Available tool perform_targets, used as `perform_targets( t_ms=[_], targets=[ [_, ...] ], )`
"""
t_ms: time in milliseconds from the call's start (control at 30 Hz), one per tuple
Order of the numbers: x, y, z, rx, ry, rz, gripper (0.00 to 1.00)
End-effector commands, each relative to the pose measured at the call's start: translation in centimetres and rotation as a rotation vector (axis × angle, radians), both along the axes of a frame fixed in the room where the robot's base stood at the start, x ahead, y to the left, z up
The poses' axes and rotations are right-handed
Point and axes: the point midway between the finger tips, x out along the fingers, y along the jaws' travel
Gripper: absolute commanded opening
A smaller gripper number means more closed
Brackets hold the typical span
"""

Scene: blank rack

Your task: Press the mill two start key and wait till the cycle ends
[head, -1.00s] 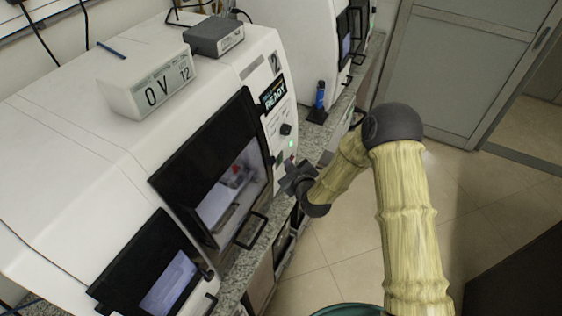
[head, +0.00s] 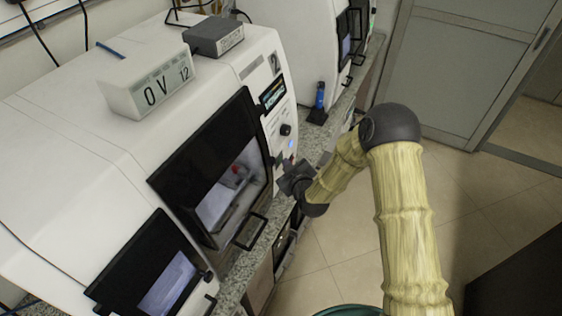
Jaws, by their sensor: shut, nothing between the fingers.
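Mill two is the white machine marked 2 (head: 240,68), with a dark-framed window (head: 185,172) on its front. Its control panel (head: 281,112) has a small display (head: 273,94) with bright lines too small to read, a black knob (head: 286,130) and a blue light (head: 291,145). My gripper (head: 281,161) is shut and empty, its tips at the lower part of the panel just below the light. The start key itself is hidden or too small to make out there, and I cannot tell whether the tips touch it. A red item (head: 238,171) shows inside behind the window.
A box reading "0 V 12" (head: 150,88) and a grey box (head: 214,37) sit on top of the machine. A blue bottle (head: 320,96) stands on the granite counter (head: 313,135) beside it. Another white machine (head: 300,40) stands beyond. A door handle (head: 250,231) sticks out below the window.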

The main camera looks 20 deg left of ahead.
Motion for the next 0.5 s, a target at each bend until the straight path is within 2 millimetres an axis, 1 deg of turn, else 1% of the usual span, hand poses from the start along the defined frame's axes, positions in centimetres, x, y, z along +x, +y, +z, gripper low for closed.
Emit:
perform_targets(
  t_ms=[300,500],
  targets=[
    [-0.03,0.00,0.03,0.001,0.000,0.001,0.00],
    [-0.11,-0.82,-0.04,-0.001,0.000,0.001,0.00]
  ],
)
